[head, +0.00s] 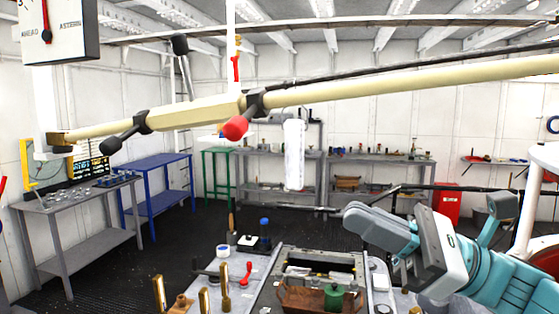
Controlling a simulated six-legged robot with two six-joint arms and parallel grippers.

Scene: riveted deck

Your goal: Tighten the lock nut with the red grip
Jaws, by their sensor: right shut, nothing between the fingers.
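A long cream boom (370,83) crosses the upper view, thicker in its left half. A dark collar fitting (256,101) sits around it near the middle. A short lever with a round red grip (236,129) points down and left from this fitting. A similar fitting with a black grip (110,145) is further left on the boom. My right gripper (352,213) is at the lower right, shut and empty. It is below and to the right of the red grip, well apart from it. My left gripper is not in view.
A white cylinder (294,155) hangs below the boom. A bench (262,290) ahead carries a red-handled tool (247,272), brass posts and a tray with a green-lidded pot (334,297). A dial box (58,32) is upper left. Open air surrounds the red grip's lower side.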

